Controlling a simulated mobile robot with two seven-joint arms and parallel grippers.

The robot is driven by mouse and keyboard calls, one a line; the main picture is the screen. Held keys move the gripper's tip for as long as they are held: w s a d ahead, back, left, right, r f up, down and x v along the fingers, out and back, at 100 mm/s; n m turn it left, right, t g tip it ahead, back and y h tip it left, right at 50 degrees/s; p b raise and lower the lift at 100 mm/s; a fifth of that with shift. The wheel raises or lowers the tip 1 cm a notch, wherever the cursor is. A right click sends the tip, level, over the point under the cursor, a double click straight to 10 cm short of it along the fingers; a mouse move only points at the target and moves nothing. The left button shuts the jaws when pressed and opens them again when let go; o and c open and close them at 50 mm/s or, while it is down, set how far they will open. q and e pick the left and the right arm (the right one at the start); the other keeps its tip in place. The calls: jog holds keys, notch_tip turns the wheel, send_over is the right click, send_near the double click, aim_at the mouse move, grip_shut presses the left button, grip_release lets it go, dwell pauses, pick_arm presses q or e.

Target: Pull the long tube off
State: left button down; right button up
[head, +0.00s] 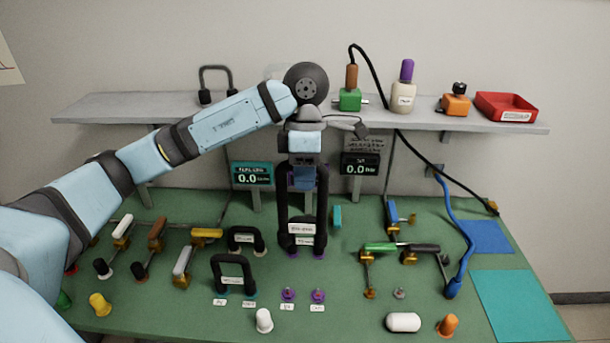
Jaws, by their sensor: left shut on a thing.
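The long tube (323,200) is a tall black loop with upright legs, white labels low on it and purple ends at the bottom. It stands upright in the middle of the head view. My left gripper (303,184) points down at its upper part and is shut on it; the fingers partly hide its top. Two purple ports (288,294) (318,296) show in front of and below the tube, apart from its visible ends. I cannot tell whether the tube's ends touch anything beneath. My right gripper is not in view.
Two shorter black loops (233,262) (245,238) stand left of the tube. Valves with coloured handles (381,247) stand to the right. A shelf (250,110) runs behind my arm, and two display panels (252,174) (361,164) flank the gripper. A teal mat (520,305) is clear.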

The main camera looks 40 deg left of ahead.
pick_arm(q)
jog(key=shift+r+p, duration=1.15)
jog(key=shift+r, duration=1.2)
jog(key=shift+r+p, duration=0.95)
jog(key=shift+r, duration=0.5)
jog(key=shift+f, duration=0.1)
